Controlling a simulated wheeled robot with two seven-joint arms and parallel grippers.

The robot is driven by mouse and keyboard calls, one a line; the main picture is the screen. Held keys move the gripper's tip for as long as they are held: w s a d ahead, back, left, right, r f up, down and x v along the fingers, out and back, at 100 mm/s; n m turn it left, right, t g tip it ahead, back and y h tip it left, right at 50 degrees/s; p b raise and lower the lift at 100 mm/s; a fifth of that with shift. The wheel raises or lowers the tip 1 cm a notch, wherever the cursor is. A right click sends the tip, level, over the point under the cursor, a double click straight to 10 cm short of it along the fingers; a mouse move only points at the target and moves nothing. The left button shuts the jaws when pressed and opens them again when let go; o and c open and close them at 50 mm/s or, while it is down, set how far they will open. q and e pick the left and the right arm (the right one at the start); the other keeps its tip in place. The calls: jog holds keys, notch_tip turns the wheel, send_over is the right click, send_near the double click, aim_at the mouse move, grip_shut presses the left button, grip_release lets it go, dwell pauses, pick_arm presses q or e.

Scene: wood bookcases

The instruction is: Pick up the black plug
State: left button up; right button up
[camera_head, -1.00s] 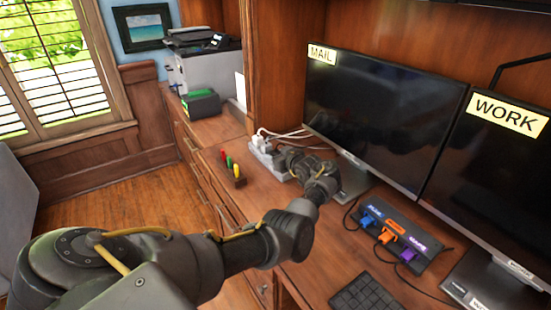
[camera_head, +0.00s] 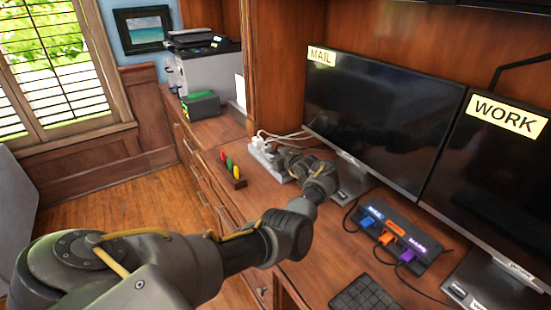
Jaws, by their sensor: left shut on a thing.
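My left gripper (camera_head: 284,160) reaches over the desk to the near right end of a white power strip (camera_head: 268,157). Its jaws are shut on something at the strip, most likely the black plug. The plug itself cannot be made out against the dark fingers and wrist. White plugs (camera_head: 261,142) sit in the far end of the strip, with white cables running to the right behind the gripper. My right gripper is not in view.
Monitors marked MAIL (camera_head: 362,110) and WORK (camera_head: 490,180) stand close to the right. A hub (camera_head: 402,234) with coloured plugs, a keyboard (camera_head: 364,296) and a small holder with coloured pegs (camera_head: 237,182) are nearby. A printer (camera_head: 206,65) stands farther back.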

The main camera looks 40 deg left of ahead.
aim_at(275, 153)
pick_arm(q)
notch_tip(275, 153, up, 9)
jog(key=shift+f, duration=0.1)
jog(key=shift+r, duration=0.45)
